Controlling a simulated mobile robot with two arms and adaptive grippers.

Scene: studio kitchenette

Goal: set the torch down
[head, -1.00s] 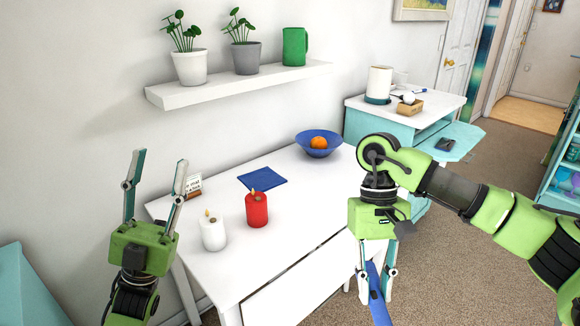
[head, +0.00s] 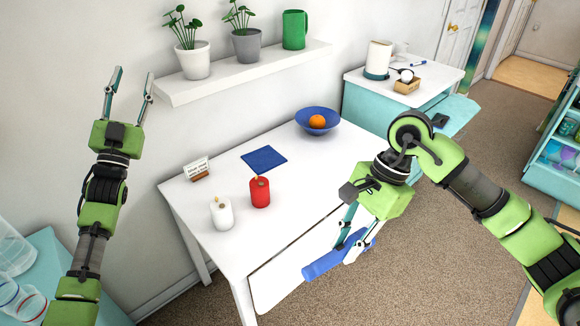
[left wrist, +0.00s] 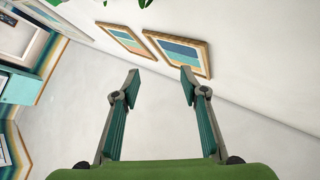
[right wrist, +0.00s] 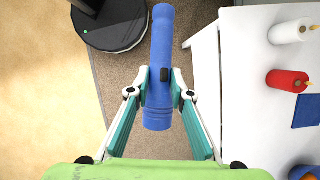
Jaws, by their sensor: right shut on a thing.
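A blue torch (head: 325,262) is held by my right gripper (head: 349,249) in front of the white table's near long edge, tilted in the head view. The right wrist view shows the torch (right wrist: 161,50) between the two fingertips (right wrist: 160,93), which are shut on its body, with a black button showing. The table (head: 312,190) lies to the right of the torch in that view. My left gripper (head: 128,85) is raised at the left near the wall, open and empty; its spread fingers also show in the left wrist view (left wrist: 160,85).
On the table stand a white candle (head: 221,214), a red candle (head: 260,193), a small sign (head: 196,170), a blue cloth (head: 264,159) and a blue bowl (head: 317,124) with an orange (head: 317,122). The table's right half is mostly bare. A shelf (head: 245,70) hangs above.

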